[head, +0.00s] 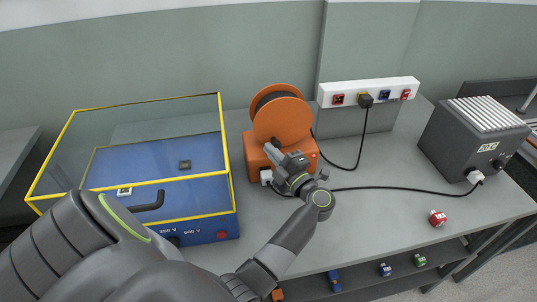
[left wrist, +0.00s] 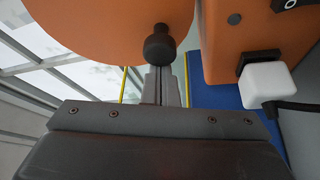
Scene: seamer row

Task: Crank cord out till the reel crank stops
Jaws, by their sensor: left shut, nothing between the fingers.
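The orange cord reel (head: 286,119) stands on its orange base (head: 254,158) on the grey bench, with dark cord wound behind its front disc. My left gripper (head: 270,149) is at the lower front of the reel. In the left wrist view its fingers (left wrist: 161,84) are shut together and empty. The black crank knob (left wrist: 159,45) sticks out from the reel disc (left wrist: 95,25) just beyond the fingertips; I cannot tell whether they touch it. In the head view the gripper hides the knob. My right gripper is not in view.
A yellow-edged clear case with a blue base (head: 205,229) stands close left of the reel. A white socket strip (head: 368,91) is behind on the right. A grey finned box (head: 470,135) stands right, with a black cable (head: 410,189) across the bench. A red block (head: 437,218) lies near the front edge.

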